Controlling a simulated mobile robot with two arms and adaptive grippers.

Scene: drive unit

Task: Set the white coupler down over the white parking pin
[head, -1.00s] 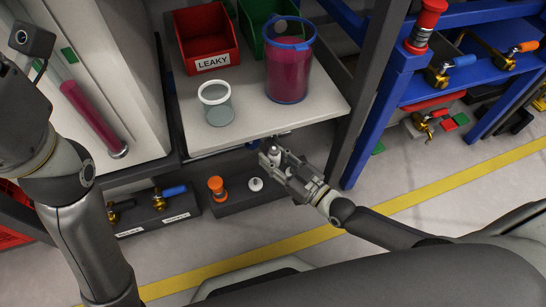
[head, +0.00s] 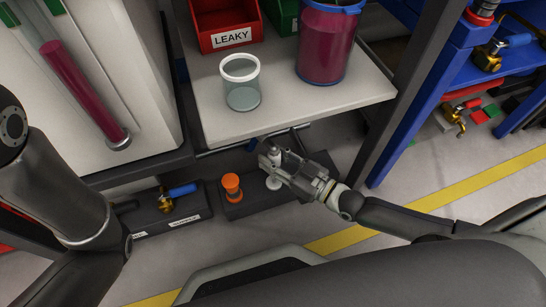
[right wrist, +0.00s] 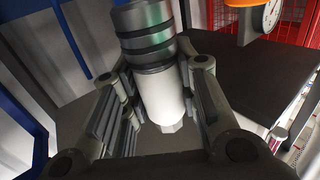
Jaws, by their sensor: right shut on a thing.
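My right gripper (head: 271,161) is shut on the white coupler (head: 276,157), above the dark block under the shelf. In the right wrist view the coupler (right wrist: 160,95) has a white body with a dark ringed metal top, and stands between the fingers. The white parking pin (head: 273,184) is on the dark block, with its round white base showing just below the gripper. Its upper part is hidden by the gripper and coupler. I cannot tell whether coupler and pin touch. My left arm is at the left; its gripper is out of view.
An orange pin (head: 231,186) stands left of the white one on the dark block (head: 238,209). The pale shelf (head: 345,108) overhangs behind, carrying a clear cup (head: 241,88), a jar of dark red liquid (head: 326,45) and the LEAKY bin (head: 226,24). A dark post (head: 412,85) rises at right.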

